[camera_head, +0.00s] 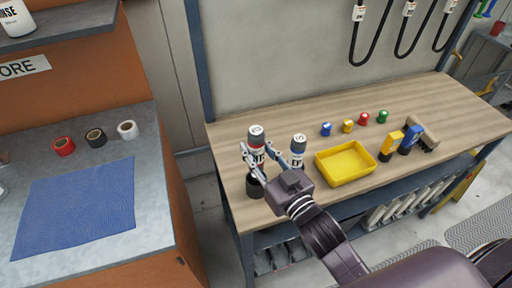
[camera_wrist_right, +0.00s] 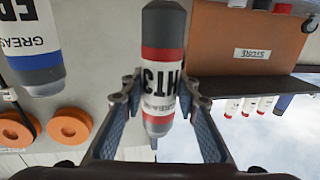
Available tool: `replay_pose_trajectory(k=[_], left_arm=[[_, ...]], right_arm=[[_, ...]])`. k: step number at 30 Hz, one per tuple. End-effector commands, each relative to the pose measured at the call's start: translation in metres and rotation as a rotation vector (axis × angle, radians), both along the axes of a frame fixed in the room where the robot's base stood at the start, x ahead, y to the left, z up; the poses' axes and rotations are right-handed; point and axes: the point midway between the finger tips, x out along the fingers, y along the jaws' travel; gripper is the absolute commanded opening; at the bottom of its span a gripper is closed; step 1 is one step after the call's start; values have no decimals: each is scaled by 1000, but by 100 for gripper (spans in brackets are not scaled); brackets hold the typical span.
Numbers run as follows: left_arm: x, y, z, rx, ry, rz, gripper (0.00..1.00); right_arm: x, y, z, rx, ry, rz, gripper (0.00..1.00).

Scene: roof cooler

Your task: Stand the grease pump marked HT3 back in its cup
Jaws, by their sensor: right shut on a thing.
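The HT3 grease pump (camera_head: 256,138), dark grey with red bands and a white label, is between the fingers of my right gripper (camera_head: 262,158), which is shut on it. In the head view the pump looks close to upright. The right wrist view shows its HT3 label (camera_wrist_right: 164,80) and a narrow tip between the fingers. A black cup (camera_head: 256,188) shows just below the pump near the bench's front left corner. I cannot tell whether the pump's lower end touches it. My left gripper is out of view.
A blue-banded pump (camera_head: 298,143) stands close to the right of the gripper. A yellow tray (camera_head: 345,178) lies further right, with small coloured items behind it. The wooden bench (camera_head: 235,135) is clear behind the pumps. A grey counter (camera_head: 150,185) stands left across a gap.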

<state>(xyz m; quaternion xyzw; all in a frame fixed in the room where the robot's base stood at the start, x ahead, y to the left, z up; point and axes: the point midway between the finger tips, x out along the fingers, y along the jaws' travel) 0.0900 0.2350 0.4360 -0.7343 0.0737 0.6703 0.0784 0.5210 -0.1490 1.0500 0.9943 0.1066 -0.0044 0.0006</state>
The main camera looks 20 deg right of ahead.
Motion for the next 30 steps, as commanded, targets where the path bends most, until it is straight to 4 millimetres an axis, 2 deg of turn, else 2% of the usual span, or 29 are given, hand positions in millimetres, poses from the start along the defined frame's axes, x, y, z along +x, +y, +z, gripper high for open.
replay_pose_trajectory(k=[15, 30], left_arm=[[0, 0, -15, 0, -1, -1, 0], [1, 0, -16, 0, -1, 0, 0]], right_arm=[[0, 0, -20, 1, -3, -1, 0], [0, 0, -21, 1, -4, -1, 0]])
